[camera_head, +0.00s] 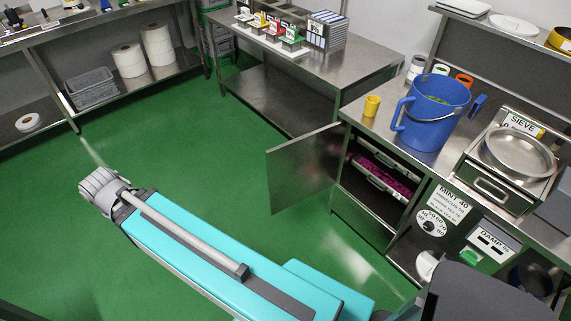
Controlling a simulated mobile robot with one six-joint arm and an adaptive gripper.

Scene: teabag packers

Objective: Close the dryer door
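The dryer door (303,168) is a flat steel panel. It stands wide open, swung out to the left from the left side of the dryer opening, over the green floor. The dryer (357,222) is a steel cabinet under the right-hand counter. Inside, pale trays with magenta contents (382,178) show through the opening. A panel to its right carries a "MINT 40" label (448,203) and a round dial (432,222). I cannot make out my gripper in this view; turquoise and grey parts of my own body fill the lower foreground.
A blue bucket (434,120), a yellow cup (371,106) and a sieve (520,154) stand on the counter above. A steel table (345,70) stands behind the door. Green floor (215,150) is clear left of the door.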

